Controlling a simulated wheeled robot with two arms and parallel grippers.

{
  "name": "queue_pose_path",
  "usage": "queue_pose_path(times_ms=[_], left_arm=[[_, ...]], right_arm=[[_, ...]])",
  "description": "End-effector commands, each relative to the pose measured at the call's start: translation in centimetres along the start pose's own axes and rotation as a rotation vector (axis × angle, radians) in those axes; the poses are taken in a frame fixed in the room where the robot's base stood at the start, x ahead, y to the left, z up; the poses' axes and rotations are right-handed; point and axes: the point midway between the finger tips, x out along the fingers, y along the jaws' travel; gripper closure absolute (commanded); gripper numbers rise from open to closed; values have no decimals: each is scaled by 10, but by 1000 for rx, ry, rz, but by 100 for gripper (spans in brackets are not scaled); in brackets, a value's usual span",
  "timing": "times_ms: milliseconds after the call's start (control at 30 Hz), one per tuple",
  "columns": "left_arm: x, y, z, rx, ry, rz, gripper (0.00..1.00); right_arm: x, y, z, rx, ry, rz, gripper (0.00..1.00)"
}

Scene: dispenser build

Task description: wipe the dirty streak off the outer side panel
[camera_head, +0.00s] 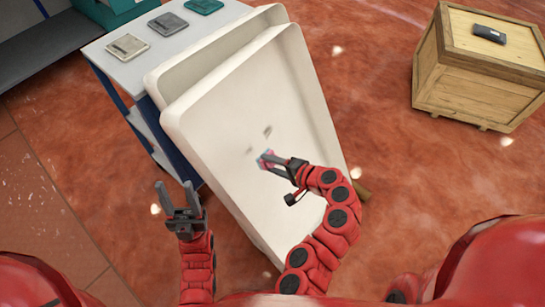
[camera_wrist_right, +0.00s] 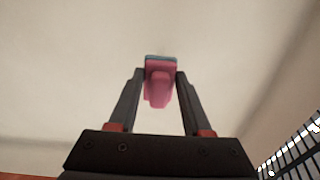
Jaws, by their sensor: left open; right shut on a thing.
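The large white panel (camera_head: 235,120) has a raised rim and leans at a tilt in front of me. A small dark grey mark (camera_head: 267,131) shows near its middle, with a fainter smudge to its lower left. My right gripper (camera_head: 267,160) is shut on a pink block with a blue edge (camera_wrist_right: 159,82), just below the dark mark in the head view. The block is at or close to the panel face; I cannot tell whether it touches. My left gripper (camera_head: 180,200) is open and empty, left of the panel.
A second white panel (camera_head: 165,78) stands behind the first. A table (camera_head: 105,58) at upper left carries a beige, a grey and a teal item. A wooden crate (camera_head: 475,95) with a dark device (camera_head: 489,34) stands at right.

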Motion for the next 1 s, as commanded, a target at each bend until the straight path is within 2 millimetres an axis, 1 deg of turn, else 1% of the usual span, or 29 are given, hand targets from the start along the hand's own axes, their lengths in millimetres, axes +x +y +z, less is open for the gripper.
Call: queue_pose_path(times_ms=[500, 667, 1000], left_arm=[[-9, 0, 2, 0, 0, 0, 50], [-9, 0, 2, 0, 0, 0, 50], [-9, 0, 2, 0, 0, 0, 50]], right_arm=[[56, 5, 12, -1, -35, 6, 96], [62, 5, 14, -1, -38, 8, 96], [62, 5, 14, 0, -37, 8, 96]])
